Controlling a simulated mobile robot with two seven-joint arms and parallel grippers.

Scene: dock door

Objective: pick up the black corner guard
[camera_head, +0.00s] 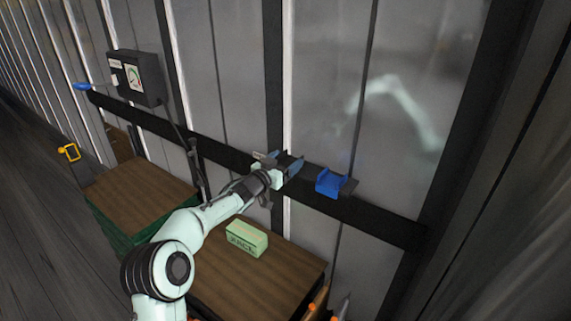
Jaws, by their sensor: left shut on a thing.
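My left gripper (291,166) reaches in from the left and is at the long black rail (365,216) on the grey panelled wall. Its two blue-grey fingers are shut on a small dark piece (284,158), which looks like the black corner guard. The piece is mostly hidden by the fingers and blends with the rail behind. I cannot tell whether it still touches the rail. My right gripper is out of view.
A blue bracket (328,183) sits on the rail just right of the gripper. A dark gauge box (137,78) is on the wall at left. Below are a green-sided crate with a wooden top (135,195) and a wooden surface (280,275) bearing a pale green box (246,238).

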